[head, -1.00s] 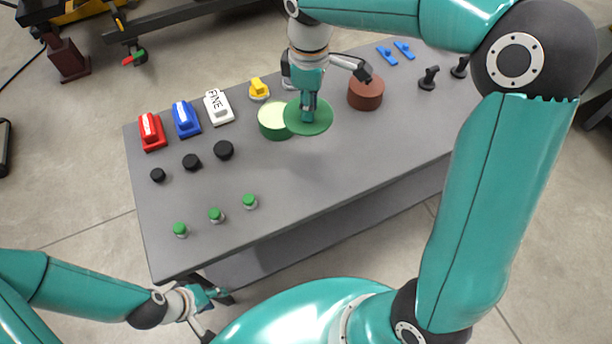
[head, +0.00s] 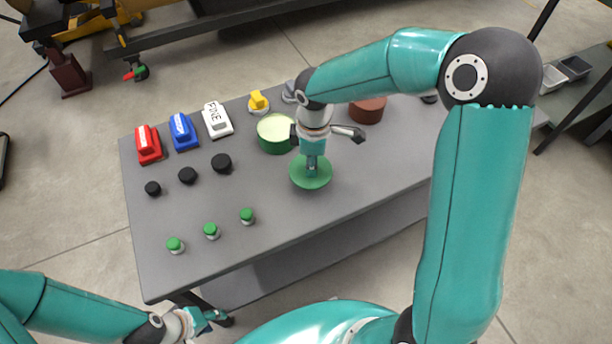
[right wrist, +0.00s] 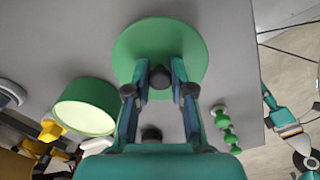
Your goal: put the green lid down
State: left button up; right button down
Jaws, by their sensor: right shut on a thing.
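The green lid (head: 310,173) is a round disc with a dark knob (right wrist: 160,78). My right gripper (head: 311,164) is shut on the knob, with one finger on each side in the right wrist view (right wrist: 160,84). The lid is over the grey table, in front of and to the right of the open green pot (head: 277,143). Whether its underside touches the table I cannot tell. The pot, pale inside, also shows in the right wrist view (right wrist: 86,106), apart from the lid. My left gripper (head: 212,316) is low at the table's front edge, its finger opening unclear.
The grey table (head: 265,240) has a bare front right area. Red (head: 148,145), blue (head: 183,132) and white (head: 216,119) switches and a yellow knob (head: 258,103) stand at the back. Black knobs (head: 187,175) and green buttons (head: 211,231) are left. A brown round block (head: 368,110) is behind my right arm.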

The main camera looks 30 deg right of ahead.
notch_tip(320, 180, down, 4)
jog(key=shift+f+b, duration=0.2)
jog(key=shift+b, duration=0.1)
jog(key=c, duration=1)
grip_release()
jog(key=shift+r, duration=0.1)
notch_tip(320, 180, up, 12)
jog(key=shift+f+p, duration=0.1)
jog(key=shift+p, duration=0.7)
